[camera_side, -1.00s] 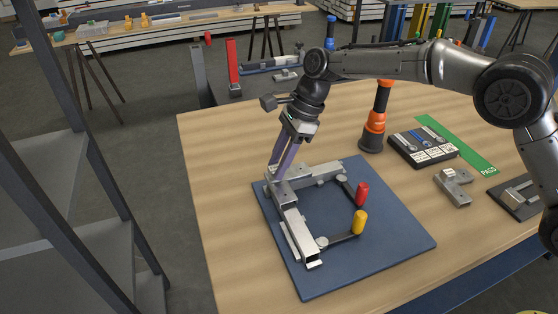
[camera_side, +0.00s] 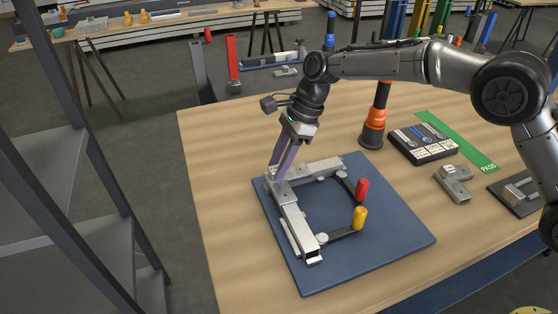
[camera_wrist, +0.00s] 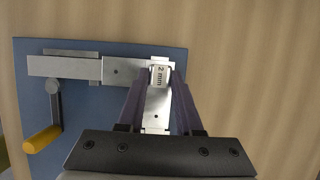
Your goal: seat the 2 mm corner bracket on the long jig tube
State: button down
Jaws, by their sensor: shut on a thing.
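The 2 mm corner bracket (camera_wrist: 120,70) is a flat grey L-shaped plate with holes and a raised block labelled "2 mm". My gripper (camera_wrist: 160,78) is shut on that block between its purple fingers. In the side view my gripper (camera_side: 277,176) points down at the far left corner of the jig. The bracket (camera_side: 283,188) lies over the corner where the tubes meet. One leg lines up with the long jig tube (camera_side: 299,232), which also shows in the wrist view (camera_wrist: 62,67). Whether the bracket touches the tube is hard to tell.
A shorter tube (camera_side: 322,171) runs right from the corner on the blue plate (camera_side: 385,246). Clamps with a red handle (camera_side: 362,189) and a yellow handle (camera_side: 359,217) stand inside the frame.

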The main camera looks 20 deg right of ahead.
jog(key=shift+f, duration=0.15)
grip_release()
dwell(0.5)
jog(key=shift+r, duration=3.5)
